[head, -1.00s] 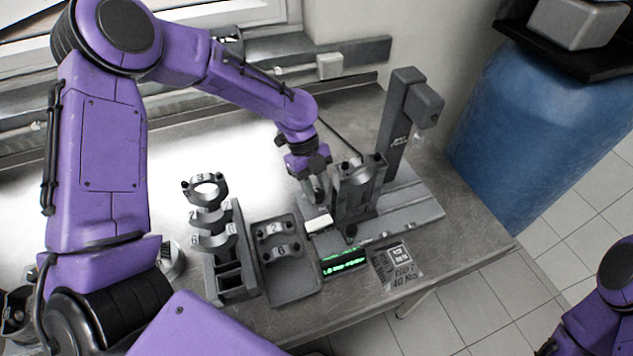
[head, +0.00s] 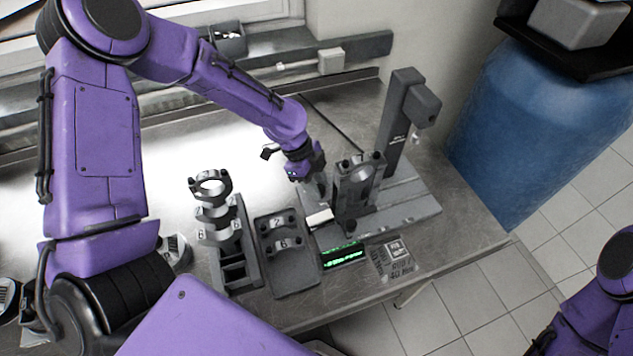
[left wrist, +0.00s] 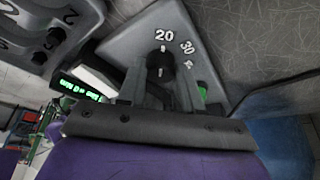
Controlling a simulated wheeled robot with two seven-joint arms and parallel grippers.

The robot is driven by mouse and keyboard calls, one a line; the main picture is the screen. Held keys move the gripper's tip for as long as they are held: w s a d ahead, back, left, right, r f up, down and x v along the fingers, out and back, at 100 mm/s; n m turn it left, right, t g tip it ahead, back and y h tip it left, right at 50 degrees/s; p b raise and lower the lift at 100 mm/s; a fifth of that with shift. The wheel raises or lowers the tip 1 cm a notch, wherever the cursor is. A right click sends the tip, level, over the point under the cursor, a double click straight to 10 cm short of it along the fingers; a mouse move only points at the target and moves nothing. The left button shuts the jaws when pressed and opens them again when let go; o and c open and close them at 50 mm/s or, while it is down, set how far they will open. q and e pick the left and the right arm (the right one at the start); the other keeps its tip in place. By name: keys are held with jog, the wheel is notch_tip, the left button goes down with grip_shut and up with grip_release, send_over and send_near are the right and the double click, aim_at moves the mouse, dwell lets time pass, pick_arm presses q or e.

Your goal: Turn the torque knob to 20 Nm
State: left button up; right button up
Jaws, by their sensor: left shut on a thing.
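In the left wrist view the black torque knob (left wrist: 160,64) sits on a grey dial plate (left wrist: 150,32) with white marks 20, 30 and a partly hidden one starting with 4. A light line on the knob's top points toward the 20. My left gripper (left wrist: 160,84) is shut on the knob, one finger on each side. In the head view my left gripper (head: 318,186) is low at the left side of the grey upright fixture (head: 355,195); the knob is hidden there. A green-lit display (head: 343,256) stands in front; its text is too small to read.
A white block (head: 320,218) lies close to my left gripper. A rack of bearing caps (head: 232,262) and a grey tray with caps (head: 290,282) stand left of the display. A grey post (head: 395,125) rises behind the fixture. A label card (head: 394,260) lies at the right.

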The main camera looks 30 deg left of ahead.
pick_arm(q)
jog(key=o, duration=1)
jog(key=b+v, duration=0.1)
jog(key=v, duration=0.9)
jog(key=shift+w+a+r, duration=0.1)
jog(key=shift+a+r, duration=0.05)
jog(key=shift+r, duration=0.05)
